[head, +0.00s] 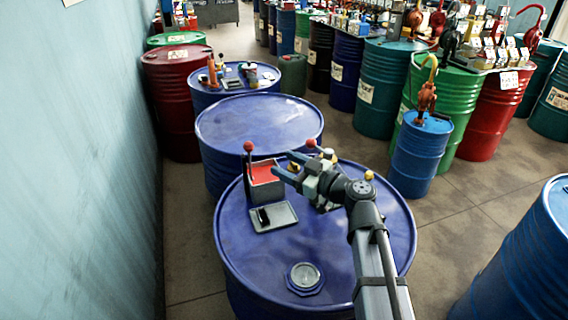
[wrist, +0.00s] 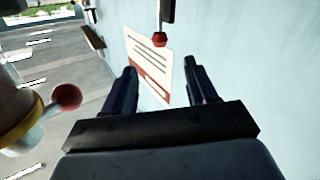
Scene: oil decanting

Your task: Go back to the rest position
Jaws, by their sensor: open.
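My gripper (head: 284,165) is raised over the near blue drum (head: 240,245), pointing left in the head view. Its two fingers are apart with nothing between them. In the wrist view my gripper (wrist: 160,68) faces the pale wall, and a white and red placard (wrist: 150,62) shows between and beyond the fingers. In the head view my arm and gripper partly hide small fittings with red and yellow knobs on the drum's right side.
A grey box with red inside (head: 264,180), a black-knobbed tray (head: 273,217) and a round cap (head: 304,277) are on the near drum. A red-knobbed lever (head: 248,147) stands by the box. Another blue drum (head: 258,122) behind has a clear top. The wall (head: 75,160) is left.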

